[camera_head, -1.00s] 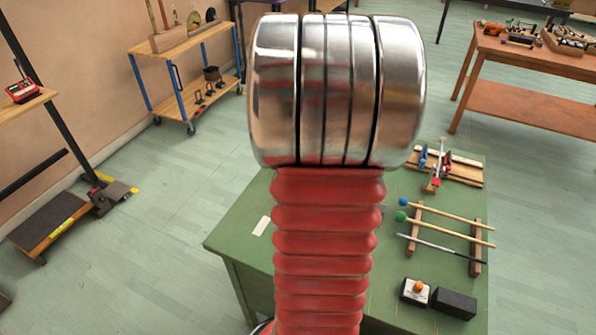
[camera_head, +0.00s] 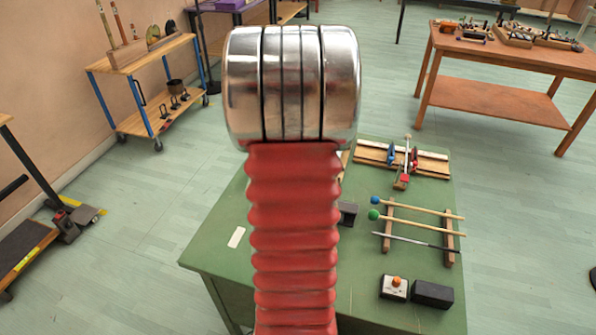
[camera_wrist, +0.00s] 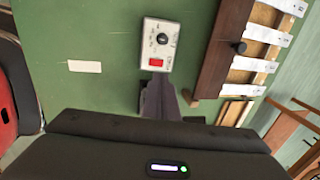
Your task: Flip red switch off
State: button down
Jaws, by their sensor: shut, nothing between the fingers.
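A small light-grey box (camera_wrist: 158,45) lies on the green table in the wrist view, with a black knob and printed marks. The red switch (camera_wrist: 155,62) is on its lower end. My gripper (camera_wrist: 158,82) is shut and empty, its dark fingers pointing at that end of the box, just below the red switch. I cannot tell whether they touch it, nor which way the switch is tipped. In the head view, my arm hides the grey box and the gripper's fingertips.
The green table (camera_head: 215,225) carries a rack with mallets (camera_head: 415,225), a box with an orange knob (camera_head: 394,287) and a black block (camera_head: 432,294). A wooden frame with pale labelled bars (camera_wrist: 258,62) stands right of the switch box. A white label (camera_wrist: 85,66) lies left.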

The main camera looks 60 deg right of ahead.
jog(key=x, duration=0.9)
jog(key=shift+f, duration=0.4)
